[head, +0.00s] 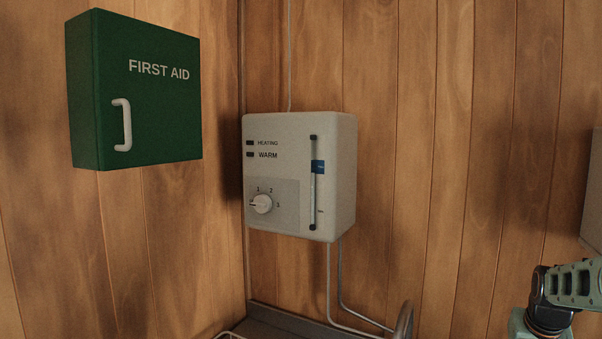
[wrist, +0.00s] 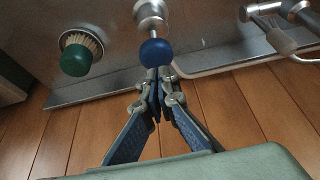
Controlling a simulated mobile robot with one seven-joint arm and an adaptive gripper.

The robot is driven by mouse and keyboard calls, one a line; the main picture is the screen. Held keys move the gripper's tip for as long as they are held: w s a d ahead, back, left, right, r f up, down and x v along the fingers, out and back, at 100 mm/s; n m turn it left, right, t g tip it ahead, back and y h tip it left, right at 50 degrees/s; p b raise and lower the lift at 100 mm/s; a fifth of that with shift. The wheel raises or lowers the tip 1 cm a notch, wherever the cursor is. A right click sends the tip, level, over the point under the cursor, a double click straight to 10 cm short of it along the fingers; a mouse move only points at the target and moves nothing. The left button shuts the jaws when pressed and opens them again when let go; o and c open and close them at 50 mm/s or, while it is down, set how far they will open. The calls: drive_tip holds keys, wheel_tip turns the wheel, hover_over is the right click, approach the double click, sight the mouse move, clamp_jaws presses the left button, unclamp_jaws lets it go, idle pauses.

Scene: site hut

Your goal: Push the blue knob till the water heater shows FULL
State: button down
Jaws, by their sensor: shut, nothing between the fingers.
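The blue knob (wrist: 155,52) is round and sits on a short metal stem from a steel panel in the wrist view. My gripper (wrist: 160,73) is shut and empty, its fingertips right at the near side of the knob; I cannot tell whether they touch it. The water heater (head: 285,150) is a pale box on the wood wall in the head view. It has HEATING and WARM labels beside dark lamps, a white dial (head: 262,204) and a vertical gauge (head: 313,195) with a blue marker in its upper part. The marker's lettering is too small to read.
Metal pipework (wrist: 290,35) is at the right. A green first aid cabinet (head: 135,90) hangs left of the heater.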

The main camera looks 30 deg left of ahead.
drive_tip(key=shift+r+p, duration=1.65)
drive_tip(key=shift+r, duration=1.1)
